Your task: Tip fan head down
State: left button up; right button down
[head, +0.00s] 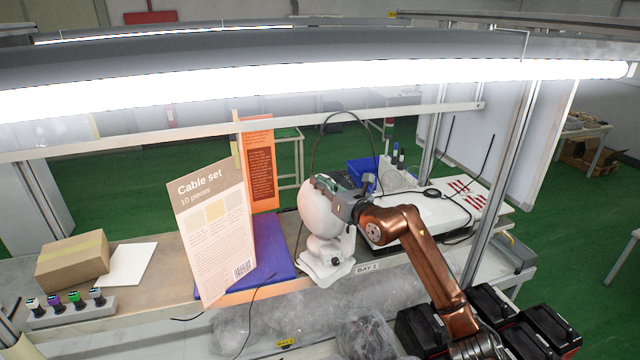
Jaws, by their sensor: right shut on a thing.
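The white fan (318,218) stands on the workbench near the middle of the head view, its foot (326,268) on the bench top. Its rounded head is at the top, and its face is turned away, so I cannot tell its exact tilt. My right arm reaches in from the lower right. My right gripper (336,190) is shut on the upper part of the fan head and hides its right side. My left gripper is not in view.
A Cable set card (212,225) stands left of the fan, with a blue mat (272,262) behind it. A cardboard box (72,259) is at the left. Black-and-red cases (495,310) are at the lower right. A bright lamp (300,80) crosses above the bench.

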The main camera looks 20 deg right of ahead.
aim_at(344, 185)
jog(key=shift+d, duration=0.1)
jog(key=shift+w+d+r+m, duration=0.15)
jog(key=shift+d+m, duration=0.2)
jog(key=shift+w+d+r+m, duration=0.15)
jog(key=shift+d+m, duration=0.2)
jog(key=d+m, duration=0.1)
jog(key=w+d+m+p, duration=0.1)
jog(key=d+m, duration=0.1)
jog(key=d, duration=0.1)
jog(key=shift+w+d+r+m, duration=0.1)
jog(key=shift+w+r+m, duration=0.2)
jog(key=shift+m, duration=0.1)
jog(key=shift+w+d+f+m+p, duration=0.1)
jog(key=shift+w+d+m+p, duration=0.1)
jog(key=shift+d+m+p, duration=0.3)
jog(key=shift+w+d+f+m+p, duration=0.1)
jog(key=shift+w+d+m+p, duration=0.1)
jog(key=shift+d+m, duration=0.45)
jog(key=shift+d, duration=0.1)
jog(key=c, duration=2)
grip_release()
jog(key=shift+c, duration=0.2)
jog(key=v, duration=1.2)
